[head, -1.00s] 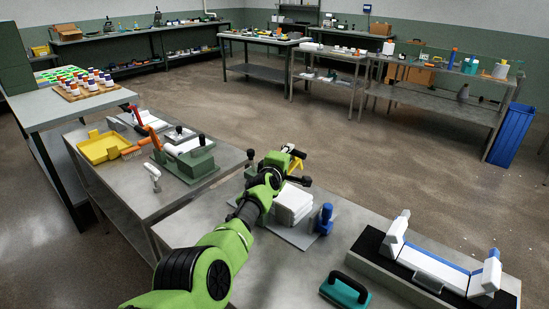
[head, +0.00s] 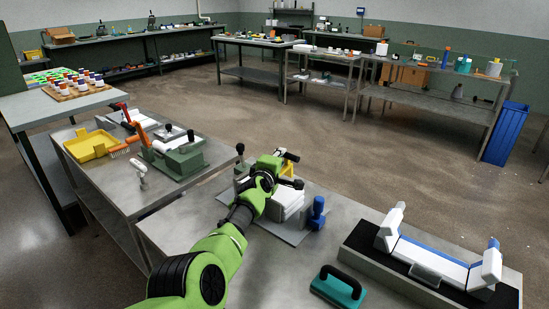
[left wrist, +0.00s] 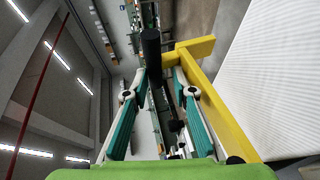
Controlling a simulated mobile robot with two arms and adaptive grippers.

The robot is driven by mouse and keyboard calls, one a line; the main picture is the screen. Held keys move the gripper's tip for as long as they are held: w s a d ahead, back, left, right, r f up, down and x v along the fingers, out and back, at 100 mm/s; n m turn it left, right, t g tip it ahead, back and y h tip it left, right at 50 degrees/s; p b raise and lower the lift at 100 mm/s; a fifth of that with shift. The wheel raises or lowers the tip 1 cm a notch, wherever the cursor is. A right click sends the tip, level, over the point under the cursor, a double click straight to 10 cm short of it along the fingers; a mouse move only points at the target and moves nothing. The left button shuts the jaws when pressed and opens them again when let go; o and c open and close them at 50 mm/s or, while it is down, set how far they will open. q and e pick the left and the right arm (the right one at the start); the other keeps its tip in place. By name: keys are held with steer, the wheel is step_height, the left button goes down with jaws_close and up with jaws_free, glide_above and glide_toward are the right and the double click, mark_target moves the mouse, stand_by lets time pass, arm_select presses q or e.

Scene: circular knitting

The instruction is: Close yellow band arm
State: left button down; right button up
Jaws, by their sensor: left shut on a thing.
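The yellow band arm (left wrist: 222,108) is a flat yellow bar with a short crosspiece at its far end, beside a large white ribbed block (left wrist: 270,75) in the left wrist view. A black cylindrical handle (left wrist: 152,48) stands at the crosspiece's end. My left gripper (left wrist: 155,78) is shut on this handle, with its teal-padded fingers on either side. In the head view, my left gripper (head: 282,163) is above the back of the white stack (head: 287,204); only a little of the yellow arm (head: 287,169) shows there. My right gripper is not in view.
A teal block with a black handle (head: 338,290) lies at the front. A white and blue fixture (head: 433,261) fills the right of the table. A green fixture (head: 180,160) stands on the left table.

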mark_target(285, 155)
arm_select(q)
steer(key=r, duration=0.3)
steer(key=shift+w+d+r+t, duration=0.2)
steer(key=shift+w+r+t, duration=0.1)
steer(key=shift+w, duration=0.05)
steer(key=c, duration=2)
jaws_free()
steer(key=shift+d, duration=0.1)
steer(key=o, duration=0.9)
steer(key=shift+w+d+f, duration=0.35)
steer(key=shift+d, duration=0.05)
steer(key=shift+o, duration=0.9)
steer(key=shift+d+f, duration=0.1)
steer(key=shift+f, duration=0.1)
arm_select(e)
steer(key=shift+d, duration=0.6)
